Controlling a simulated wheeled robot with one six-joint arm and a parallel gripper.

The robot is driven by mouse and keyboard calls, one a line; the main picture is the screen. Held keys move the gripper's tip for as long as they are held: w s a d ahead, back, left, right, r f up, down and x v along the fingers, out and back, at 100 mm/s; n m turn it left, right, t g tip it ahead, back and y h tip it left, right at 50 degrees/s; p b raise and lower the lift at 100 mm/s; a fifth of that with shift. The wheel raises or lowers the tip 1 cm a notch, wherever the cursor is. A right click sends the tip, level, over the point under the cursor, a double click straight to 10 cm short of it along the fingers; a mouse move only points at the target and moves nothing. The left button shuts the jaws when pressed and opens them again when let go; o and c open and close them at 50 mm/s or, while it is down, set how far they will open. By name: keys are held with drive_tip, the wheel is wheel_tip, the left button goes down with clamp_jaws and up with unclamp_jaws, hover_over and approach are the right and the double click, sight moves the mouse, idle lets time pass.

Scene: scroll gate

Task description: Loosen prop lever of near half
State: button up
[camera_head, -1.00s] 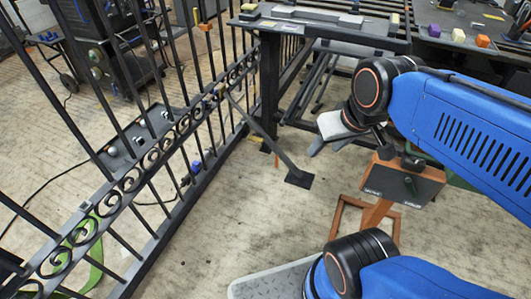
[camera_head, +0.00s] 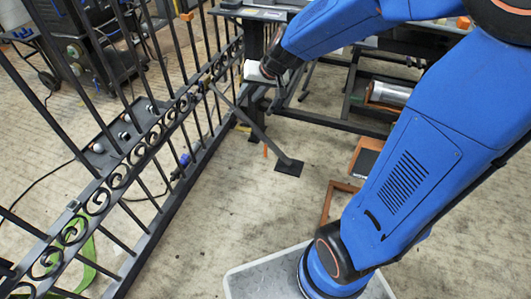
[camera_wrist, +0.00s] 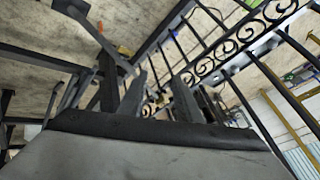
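The near gate half is a dark metal gate (camera_head: 128,172) with scrollwork on the left. Its diagonal prop (camera_head: 250,127) runs from the gate's rail down to a flat foot plate (camera_head: 289,167) on the floor. A small yellowish piece (camera_head: 206,81), which looks like the prop lever, sits at the prop's upper end. My gripper (camera_head: 268,94) is right of the prop's upper end, apart from it in the head view. In the wrist view, my gripper's dark fingers (camera_wrist: 158,98) stand apart. Contact is not visible.
A dark workbench (camera_head: 262,14) stands behind my gripper, with a lower frame (camera_head: 335,122) near my arm. An orange-brown stand (camera_head: 340,200) is partly hidden by my arm. Bare floor (camera_head: 220,220) lies between the gate and my base.

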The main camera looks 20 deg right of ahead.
drive_tip(key=w+f+m+h, duration=0.1)
drive_tip(key=w+f+m, duration=0.1)
drive_tip(key=w+f, duration=0.8)
drive_tip(key=m+g+h, duration=0.3)
drive_tip(key=m+h, duration=0.1)
drive_tip(key=h, duration=0.1)
hover_over(265, 150)
drive_tip(key=s+a, duration=0.4)
wheel_tip(265, 150, down, 32)
drive_tip(key=x, duration=1.7)
drive_tip(key=shift+d, duration=0.35)
clamp_jaws()
